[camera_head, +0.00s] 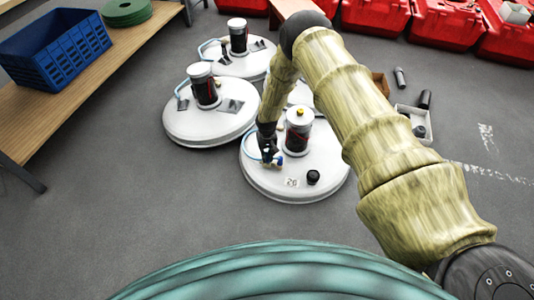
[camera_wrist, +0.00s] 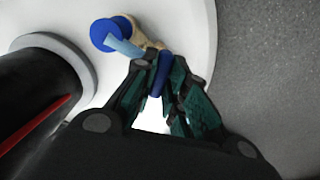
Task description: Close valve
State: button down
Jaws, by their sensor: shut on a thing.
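The valve has a tan body (camera_wrist: 138,30) with a blue handle (camera_wrist: 161,76), set by the white tank lid in the wrist view. A blue round fitting with a light blue hose (camera_wrist: 122,46) sits to its left. My gripper (camera_wrist: 163,70) is shut on the blue handle, with a dark green fingertip on either side of it. Small blue parts (camera_head: 279,160) show at the fingertips. The fingers partly hide the handle.
A dark and grey canister (camera_head: 298,135) stands on the front tank close to my gripper, with a black knob (camera_head: 313,177) to the right. Other white tanks (camera_head: 190,125) stand left and behind. A wooden bench (camera_head: 100,75) is at left. Red crates (camera_head: 445,22) line the back.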

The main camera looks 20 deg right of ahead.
aim_at(267, 156)
jog(key=m+p, duration=0.1)
jog(key=m, duration=0.4)
jog(key=shift+m, duration=0.4)
dwell(0.3)
jog(key=c, duration=1.4)
grip_release()
jog(key=shift+c, duration=0.2)
notch_tip(267, 156, up, 12)
